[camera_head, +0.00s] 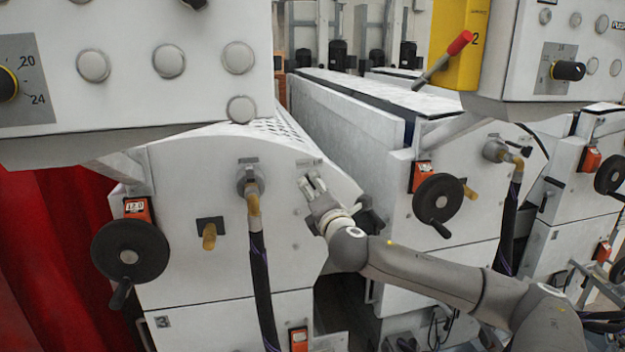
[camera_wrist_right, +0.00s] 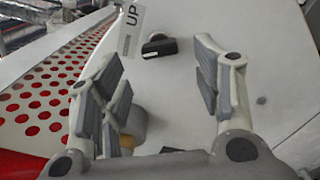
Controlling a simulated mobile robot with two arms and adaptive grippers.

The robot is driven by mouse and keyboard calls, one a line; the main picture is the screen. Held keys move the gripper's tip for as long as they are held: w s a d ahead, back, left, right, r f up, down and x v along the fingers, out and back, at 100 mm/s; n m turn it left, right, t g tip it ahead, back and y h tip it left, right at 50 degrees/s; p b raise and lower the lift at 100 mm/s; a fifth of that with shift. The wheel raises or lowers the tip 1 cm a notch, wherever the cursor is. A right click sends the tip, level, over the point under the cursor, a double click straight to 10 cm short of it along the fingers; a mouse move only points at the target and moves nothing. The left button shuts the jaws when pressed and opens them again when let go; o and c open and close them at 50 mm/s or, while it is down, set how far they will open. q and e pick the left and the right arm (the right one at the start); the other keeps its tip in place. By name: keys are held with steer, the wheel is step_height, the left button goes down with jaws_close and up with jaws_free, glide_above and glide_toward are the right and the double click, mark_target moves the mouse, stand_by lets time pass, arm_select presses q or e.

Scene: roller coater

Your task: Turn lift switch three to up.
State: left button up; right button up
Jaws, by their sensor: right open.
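The lift switch, a small black knob (camera_wrist_right: 160,46), sits on the white machine panel in the right wrist view. A tag reading "UP" (camera_wrist_right: 130,17) is beside it, up and left. My right gripper (camera_wrist_right: 158,80) is open and empty, with its fingers spread to either side of the space below the knob; contact cannot be told. In the head view my right gripper (camera_head: 312,186) is at the upper right of the white machine's side panel (camera_head: 190,265), and the knob cannot be made out there. The switch's number is not readable. My left gripper is not in view.
Black handwheels (camera_head: 130,252) and (camera_head: 438,198) stick out from the machines. A dark hose (camera_head: 262,285) hangs left of my right gripper. Control boxes (camera_head: 130,60) hang above.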

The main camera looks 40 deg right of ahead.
mark_target(312, 184)
steer(key=shift+p+x, duration=0.8)
steer(key=shift+x, duration=1.55)
steer(key=c, duration=1)
steer(key=shift+f, duration=0.1)
